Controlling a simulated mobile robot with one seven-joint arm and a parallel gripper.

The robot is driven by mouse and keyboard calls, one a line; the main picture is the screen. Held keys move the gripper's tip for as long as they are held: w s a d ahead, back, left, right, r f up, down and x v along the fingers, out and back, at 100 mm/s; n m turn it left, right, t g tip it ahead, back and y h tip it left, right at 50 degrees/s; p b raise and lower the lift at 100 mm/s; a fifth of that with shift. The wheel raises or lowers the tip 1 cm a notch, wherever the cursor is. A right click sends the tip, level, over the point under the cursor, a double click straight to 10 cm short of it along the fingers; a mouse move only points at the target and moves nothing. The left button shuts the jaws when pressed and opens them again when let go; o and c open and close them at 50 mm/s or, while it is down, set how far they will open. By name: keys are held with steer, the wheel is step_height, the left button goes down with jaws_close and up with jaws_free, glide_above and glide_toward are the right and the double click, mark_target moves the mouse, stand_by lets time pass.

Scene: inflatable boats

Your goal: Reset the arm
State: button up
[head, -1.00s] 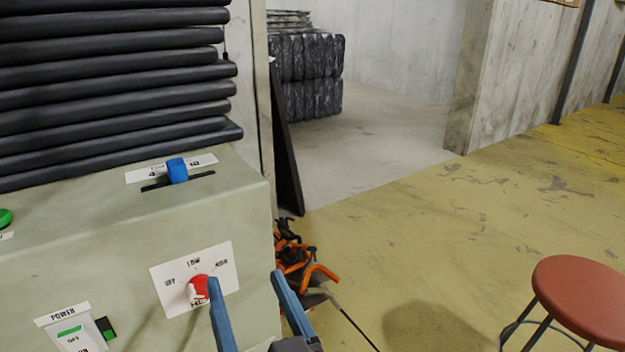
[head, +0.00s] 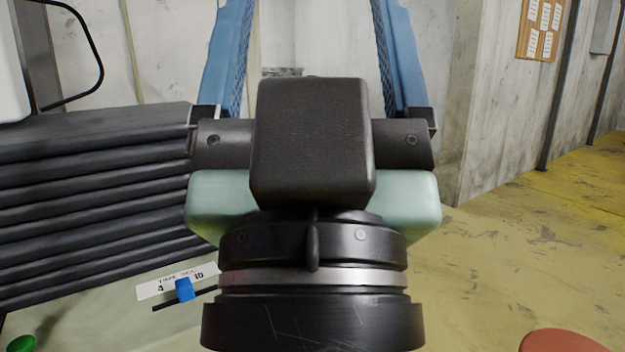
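My gripper (head: 308,20) is raised close in front of the head camera and fills the middle of the view. Its two blue fingers point up, spread wide apart, with nothing between them; their tips reach the top edge of the picture. My wrist hides much of the scene behind it. The pale green machine (head: 95,318) is at lower left, below the gripper, with a blue slider (head: 185,290) on a white label and a green button (head: 22,343). The red knob and power switch are out of view.
Black ribbed bellows (head: 85,200) rise from the machine at left. A concrete wall (head: 500,90) with a notice board (head: 540,28) stands at right. The yellow floor (head: 510,250) there is clear, except for a red stool (head: 560,341) at the bottom edge.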

step_height(320, 180, up, 27)
steer(key=p, duration=2.5)
steer(key=shift+r, duration=0.15)
